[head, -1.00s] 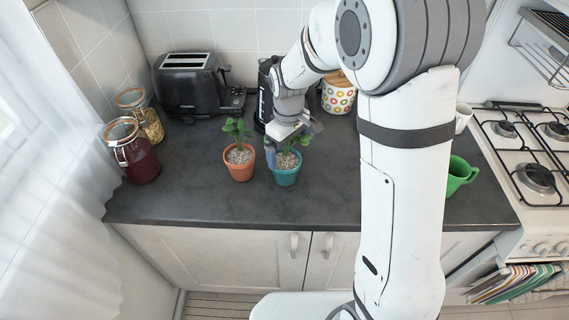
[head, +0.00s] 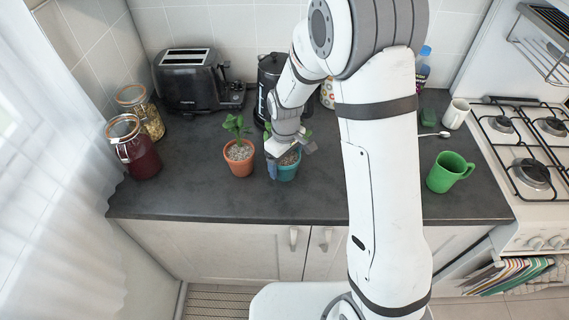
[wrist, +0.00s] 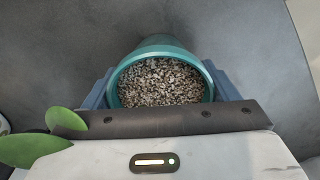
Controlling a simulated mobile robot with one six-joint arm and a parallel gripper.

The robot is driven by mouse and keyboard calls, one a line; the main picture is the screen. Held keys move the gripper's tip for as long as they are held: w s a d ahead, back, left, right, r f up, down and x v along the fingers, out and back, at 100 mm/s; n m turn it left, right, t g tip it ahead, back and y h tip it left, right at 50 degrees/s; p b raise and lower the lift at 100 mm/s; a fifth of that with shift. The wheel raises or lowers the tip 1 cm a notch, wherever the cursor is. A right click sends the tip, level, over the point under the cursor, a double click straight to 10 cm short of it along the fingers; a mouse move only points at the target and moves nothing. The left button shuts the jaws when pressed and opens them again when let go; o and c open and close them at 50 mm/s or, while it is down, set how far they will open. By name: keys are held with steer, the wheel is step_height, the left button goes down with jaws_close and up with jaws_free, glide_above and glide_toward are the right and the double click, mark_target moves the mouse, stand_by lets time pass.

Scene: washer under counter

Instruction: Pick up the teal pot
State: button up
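The teal pot (head: 287,174) stands upright on the dark counter and holds a green plant in pale gravel. My gripper (head: 291,158) is over it, pointing down, and hides much of the plant. In the wrist view the teal pot (wrist: 160,50) sits between the two blue-grey fingers of my gripper (wrist: 160,88), one on each side of the rim. The fingers are spread around the pot, very close to it; contact is not clear. Green leaves show at the lower left of the wrist view.
An orange pot (head: 239,160) with a plant stands just left of the teal pot. A black kettle (head: 268,85) is behind my gripper. A toaster (head: 190,80) and jars (head: 135,145) stand to the left. A green mug (head: 448,172) is on the right. The front counter is clear.

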steer(key=c, duration=0.8)
steer(key=shift+r, duration=0.1)
